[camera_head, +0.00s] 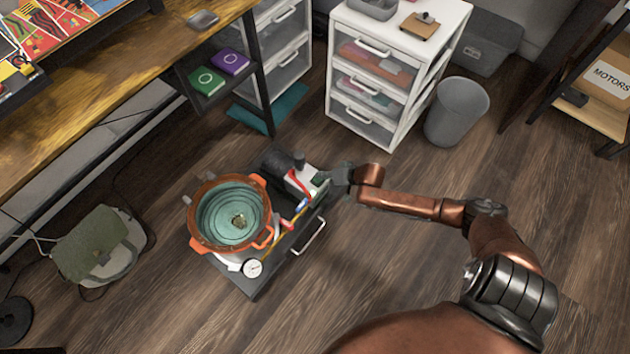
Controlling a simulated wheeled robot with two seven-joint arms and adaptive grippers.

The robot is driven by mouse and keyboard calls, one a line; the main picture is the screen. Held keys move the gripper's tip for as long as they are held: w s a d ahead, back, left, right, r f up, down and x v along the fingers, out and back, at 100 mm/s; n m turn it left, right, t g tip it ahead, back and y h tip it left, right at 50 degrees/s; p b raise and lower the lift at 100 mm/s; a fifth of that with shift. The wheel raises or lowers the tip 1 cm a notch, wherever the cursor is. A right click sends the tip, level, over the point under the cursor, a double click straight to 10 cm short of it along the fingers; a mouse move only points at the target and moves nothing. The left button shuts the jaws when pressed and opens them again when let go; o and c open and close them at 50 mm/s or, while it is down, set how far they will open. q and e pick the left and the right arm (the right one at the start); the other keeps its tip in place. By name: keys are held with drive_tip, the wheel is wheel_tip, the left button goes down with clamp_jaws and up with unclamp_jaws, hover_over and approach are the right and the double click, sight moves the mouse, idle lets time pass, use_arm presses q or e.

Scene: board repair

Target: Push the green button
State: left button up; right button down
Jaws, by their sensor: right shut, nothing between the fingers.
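My right gripper (328,181) is shut and empty. It is at the right end of the pump unit (297,179), its fingertips close to a small green spot (318,178) on that unit. I cannot tell whether the spot is the green button or whether the fingertips touch it. The pump unit sits on a dark low cart beside a copper-coloured pot (233,214) with a teal inside. A green square with a pale ring (207,80) lies on the shelf under the bench, next to a purple one (230,62). My left gripper is not in view.
A round gauge (253,268) and red and yellow hoses are at the cart's front. A white drawer unit (392,70) and a grey bin (457,111) stand behind. A green bag (92,243) lies at left. The floor right of the cart is clear.

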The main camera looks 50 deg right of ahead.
drive_tip(key=shift+f, duration=0.15)
idle(0.3)
drive_tip(key=shift+f, duration=0.35)
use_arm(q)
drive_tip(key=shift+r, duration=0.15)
